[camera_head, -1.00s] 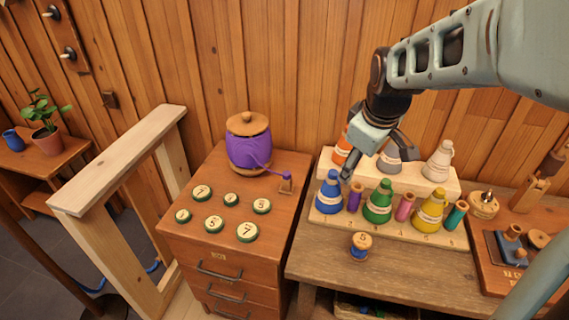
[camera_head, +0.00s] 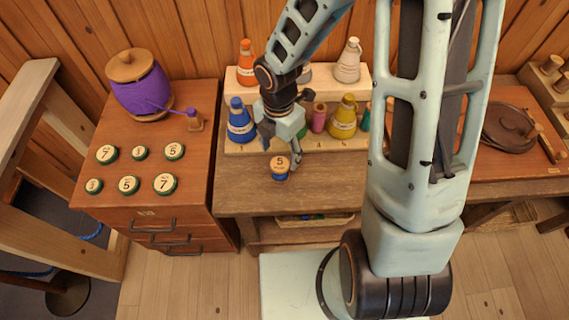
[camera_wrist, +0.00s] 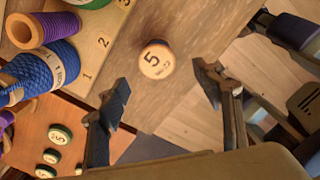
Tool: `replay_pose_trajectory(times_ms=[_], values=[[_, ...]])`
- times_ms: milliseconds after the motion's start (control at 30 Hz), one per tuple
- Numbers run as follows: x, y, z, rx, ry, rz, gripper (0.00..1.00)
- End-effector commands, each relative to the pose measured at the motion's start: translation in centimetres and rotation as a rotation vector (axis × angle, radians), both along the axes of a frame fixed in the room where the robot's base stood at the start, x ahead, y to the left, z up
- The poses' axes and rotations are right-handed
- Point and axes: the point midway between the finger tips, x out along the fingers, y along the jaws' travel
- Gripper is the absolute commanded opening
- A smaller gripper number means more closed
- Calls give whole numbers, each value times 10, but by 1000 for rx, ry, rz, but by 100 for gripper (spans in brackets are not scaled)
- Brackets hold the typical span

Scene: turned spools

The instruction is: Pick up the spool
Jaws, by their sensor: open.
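The spool (camera_head: 280,168) is a small wooden spool with a round top marked 5 and blue thread below. It stands upright near the front of the wooden bench (camera_head: 330,190). In the wrist view its marked top (camera_wrist: 156,60) shows between and a little beyond my open fingertips. My gripper (camera_head: 292,150) hangs just above and beside it in the head view. In the wrist view the two fingers (camera_wrist: 162,92) are spread wide with nothing between them. I cannot tell whether a finger touches the spool.
A stepped rack (camera_head: 244,142) behind holds blue, yellow and other coloured thread cones. A drawer cabinet (camera_head: 146,205) on the left carries several numbered round discs and a purple-wound jar (camera_head: 140,90). The bench front beside the spool is clear.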

Motion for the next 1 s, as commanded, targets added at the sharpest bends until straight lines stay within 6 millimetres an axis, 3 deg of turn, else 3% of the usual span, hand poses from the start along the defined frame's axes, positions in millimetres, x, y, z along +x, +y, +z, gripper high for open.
replay_pose_trajectory(times_ms=[33,200,433,700,1000], values=[[-2,1,-12,-1,5,4,60],[-1,1,-36,-1,4,1,60],[0,1,-51,-2,3,0,60],[2,3,-85,-2,3,-2,60],[3,3,-95,-1,0,-4,60]])
